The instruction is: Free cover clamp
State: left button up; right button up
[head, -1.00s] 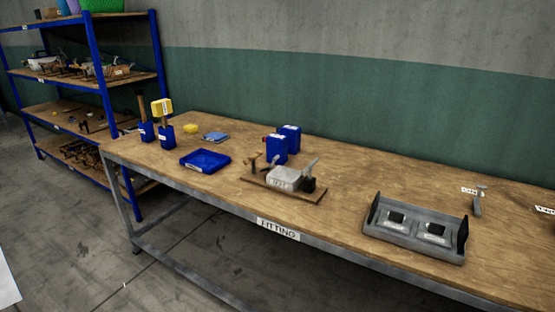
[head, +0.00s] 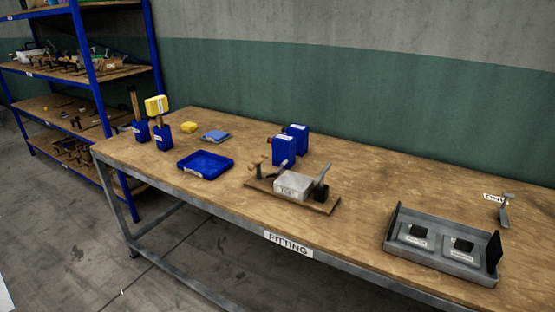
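A light grey box-like cover (head: 292,187) sits on a wooden board (head: 262,187) near the middle of the table. A clamp with a wooden-looking handle (head: 257,163) stands at the board's left end. A grey lever (head: 323,171) rises at a slant at the right end, beside a dark block (head: 320,193). I cannot tell at this size how either clamp bears on the cover. Neither of my grippers is in view.
The long wooden table (head: 350,239) carries a blue tray (head: 205,165), two blue canisters (head: 295,139), a grey tray with two dark parts (head: 442,264) and a metal tool (head: 504,211). Blue-framed shelves (head: 96,92) stand behind at left. The floor (head: 180,272) in front is clear.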

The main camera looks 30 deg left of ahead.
aim_at(283, 164)
jog(key=i+j, duration=0.25)
jog(key=j, duration=0.15)
jog(key=i+j, duration=0.2)
jog(key=j, duration=0.2)
jog(key=i+j, duration=0.5)
jog(key=j, duration=0.25)
